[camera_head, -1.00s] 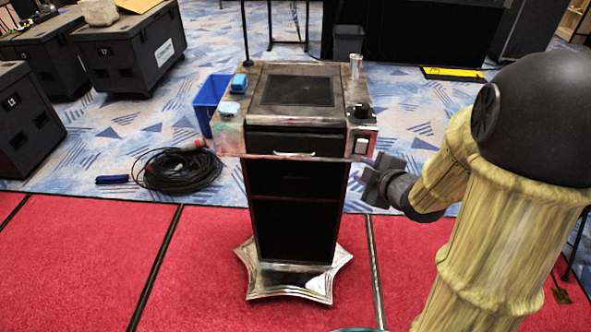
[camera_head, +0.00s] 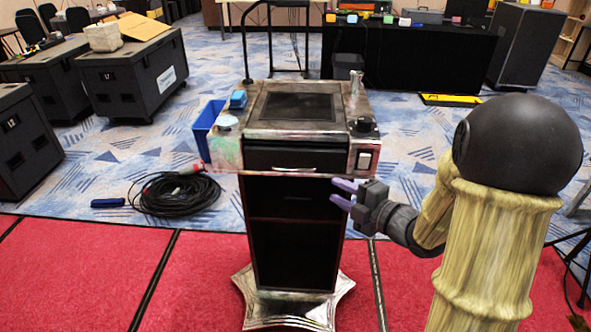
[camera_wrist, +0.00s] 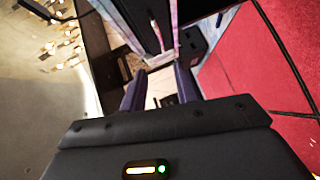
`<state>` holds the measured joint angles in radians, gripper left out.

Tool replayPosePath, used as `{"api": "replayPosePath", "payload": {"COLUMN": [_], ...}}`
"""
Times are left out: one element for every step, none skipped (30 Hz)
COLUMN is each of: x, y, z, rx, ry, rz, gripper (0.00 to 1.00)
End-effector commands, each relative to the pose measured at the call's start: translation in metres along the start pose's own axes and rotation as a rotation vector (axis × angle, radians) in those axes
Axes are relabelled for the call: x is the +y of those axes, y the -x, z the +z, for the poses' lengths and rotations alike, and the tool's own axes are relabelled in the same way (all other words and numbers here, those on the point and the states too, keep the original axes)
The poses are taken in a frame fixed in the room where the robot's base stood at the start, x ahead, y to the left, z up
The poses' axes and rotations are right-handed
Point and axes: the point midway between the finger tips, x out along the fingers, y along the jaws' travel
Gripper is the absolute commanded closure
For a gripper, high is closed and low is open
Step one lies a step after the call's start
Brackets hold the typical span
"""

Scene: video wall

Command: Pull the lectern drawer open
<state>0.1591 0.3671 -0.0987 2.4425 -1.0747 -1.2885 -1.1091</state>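The lectern (camera_head: 243,215) stands upright on a star-shaped metal base. Its black drawer (camera_head: 262,158) sits under the top and looks shut, with a thin silver handle (camera_head: 295,169) along the front. My gripper (camera_head: 338,193) is at the lectern's front right, lower than the handle and apart from it. Its two purple fingers point left, open and empty. In the wrist view my gripper (camera_wrist: 158,88) also shows parted fingers, with part of the lectern (camera_wrist: 140,20) beyond them, tilted in the picture.
A coiled black cable (camera_head: 175,193) lies left of the lectern, near a blue bin (camera_head: 207,128). Black cases (camera_head: 130,80) stand at the left. A black-draped table (camera_head: 430,55) is behind. The red carpet (camera_head: 90,265) in front is clear.

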Motion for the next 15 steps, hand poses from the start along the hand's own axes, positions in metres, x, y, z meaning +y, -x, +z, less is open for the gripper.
{"api": "replayPosePath", "payload": {"x": [-0.001, -0.001, 0.000, 0.000, 0.000, -0.001, -0.001, 0.000, 0.000, -0.001, 0.000, -0.001, -0.001, 0.000, 0.000], "y": [-0.008, -0.013, -0.019, -0.025, -0.030, -0.037, -0.043, -0.048, -0.055, -0.060, -0.066, -0.073, -0.078, -0.084, -0.090], "z": [-0.001, -0.001, -0.001, -0.001, -0.001, -0.001, -0.002, -0.002, -0.001, -0.001, -0.001, -0.001, -0.001, -0.001, -0.001], "rx": [0.005, 0.004, 0.004, 0.004, 0.005, 0.004, 0.004, 0.004, 0.003, 0.003, 0.003, 0.003, 0.003, 0.003, 0.003], "ry": [-0.001, -0.001, 0.000, -0.001, -0.001, -0.001, -0.002, -0.001, -0.001, -0.001, -0.001, -0.002, -0.002, -0.001, -0.001], "rz": [-0.002, -0.002, -0.002, -0.002, -0.002, -0.002, -0.002, -0.002, -0.002, -0.002, -0.002, -0.002, -0.002, -0.001, -0.002], "gripper": [0.69, 0.69, 0.69, 0.69, 0.69, 0.69, 0.69, 0.69, 0.69, 0.69, 0.69, 0.69, 0.69, 0.69, 0.69]}}
